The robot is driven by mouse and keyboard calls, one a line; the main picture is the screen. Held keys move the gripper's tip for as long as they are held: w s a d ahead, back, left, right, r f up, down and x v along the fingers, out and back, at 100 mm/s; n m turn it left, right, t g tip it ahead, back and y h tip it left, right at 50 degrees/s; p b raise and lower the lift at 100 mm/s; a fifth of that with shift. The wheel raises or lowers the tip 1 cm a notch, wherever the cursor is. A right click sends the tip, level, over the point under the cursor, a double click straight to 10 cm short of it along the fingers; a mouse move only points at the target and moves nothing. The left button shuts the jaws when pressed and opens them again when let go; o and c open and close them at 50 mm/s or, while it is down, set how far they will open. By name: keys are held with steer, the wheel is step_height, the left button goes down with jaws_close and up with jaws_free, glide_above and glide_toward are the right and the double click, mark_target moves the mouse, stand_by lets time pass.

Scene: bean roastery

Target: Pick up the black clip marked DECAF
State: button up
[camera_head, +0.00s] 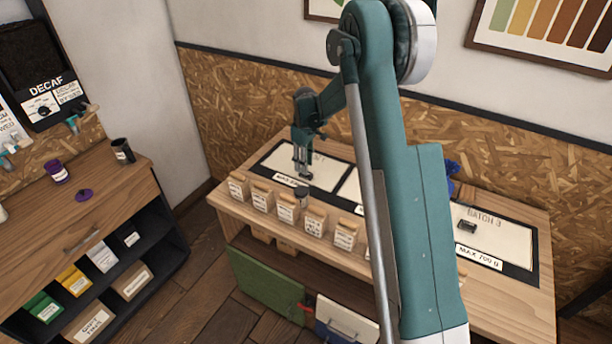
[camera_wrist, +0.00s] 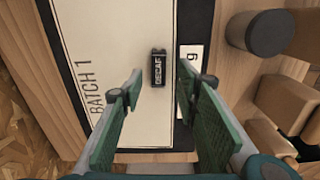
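The black clip marked DECAF (camera_wrist: 158,67) lies on the pale panel labelled BATCH 1 (camera_wrist: 110,70) on the wooden bench. In the wrist view it sits beyond my gripper (camera_wrist: 158,88), roughly centred between the two green fingers. The fingers are spread apart with nothing between them; the gripper is open and the clip is not held. In the head view my gripper (camera_head: 302,170) hangs low over the left panel of the bench (camera_head: 283,160). The clip is hard to tell apart from the fingertips there.
A dark round canister (camera_wrist: 256,33) stands close to the right of the panel, also seen in the head view (camera_head: 301,194). Several tan bags (camera_head: 288,207) line the bench's front edge. Another dark clip (camera_head: 467,226) lies on the BATCH 3 panel. A shelf unit (camera_head: 110,190) stands at left.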

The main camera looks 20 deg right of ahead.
steer(key=shift+d+f, duration=0.15)
steer(key=shift+f, duration=1.9)
steer(key=shift+c, duration=0.4)
steer(key=c, duration=0.7)
